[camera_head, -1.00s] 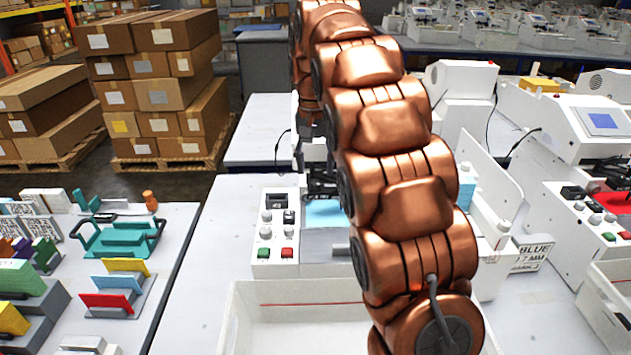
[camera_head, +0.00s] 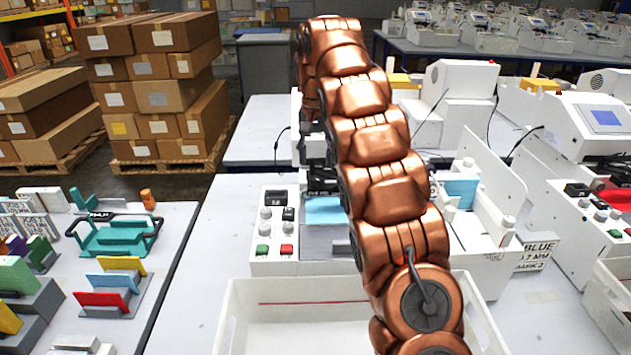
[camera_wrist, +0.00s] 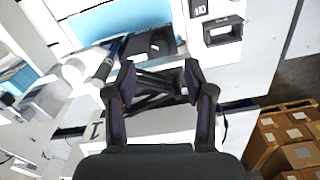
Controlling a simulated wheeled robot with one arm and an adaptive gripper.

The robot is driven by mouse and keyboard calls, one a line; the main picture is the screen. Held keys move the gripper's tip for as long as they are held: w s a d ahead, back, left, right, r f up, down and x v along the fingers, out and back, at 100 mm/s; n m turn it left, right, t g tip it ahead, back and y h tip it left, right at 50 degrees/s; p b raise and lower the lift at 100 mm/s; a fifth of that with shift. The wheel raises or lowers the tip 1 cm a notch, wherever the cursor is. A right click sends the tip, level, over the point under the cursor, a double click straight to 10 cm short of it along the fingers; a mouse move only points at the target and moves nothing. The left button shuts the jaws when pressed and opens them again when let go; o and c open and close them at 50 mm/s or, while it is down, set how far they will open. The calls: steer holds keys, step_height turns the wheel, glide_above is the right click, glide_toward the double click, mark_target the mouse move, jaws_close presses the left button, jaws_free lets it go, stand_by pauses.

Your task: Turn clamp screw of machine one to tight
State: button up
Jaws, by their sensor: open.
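Machine one is the white plotter behind my arm, with its button panel (camera_head: 275,225) and a light blue sheet (camera_head: 325,211); the sheet also shows in the wrist view (camera_wrist: 105,22). My gripper (camera_wrist: 159,76) is open and empty in the wrist view, its two dark fingers spread. A black block (camera_wrist: 150,44), which looks like part of the pen carriage, lies just past the fingertips, apart from them. A dark slanted rod (camera_wrist: 106,64) and a white round part (camera_wrist: 75,68) are left of it. I cannot make out the clamp screw for certain. In the head view my arm hides much of the machine.
A white bin (camera_head: 300,315) stands in front of the machine. A second plotter with a screen (camera_head: 603,118) is at the right. A table with coloured holders (camera_head: 115,235) is at the left. Boxes (camera_head: 160,95) are stacked behind.

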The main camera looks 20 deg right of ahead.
mark_target(316, 178)
step_height(316, 178, down, 4)
steer(key=shift+s+r+b, duration=0.1)
steer(key=shift+r+b, duration=0.05)
steer(key=shift+b, duration=0.6)
steer(key=shift+p, duration=0.4)
steer(key=shift+f, duration=0.8)
steer(key=shift+f, duration=0.1)
steer(key=shift+c, duration=0.4)
jaws_close()
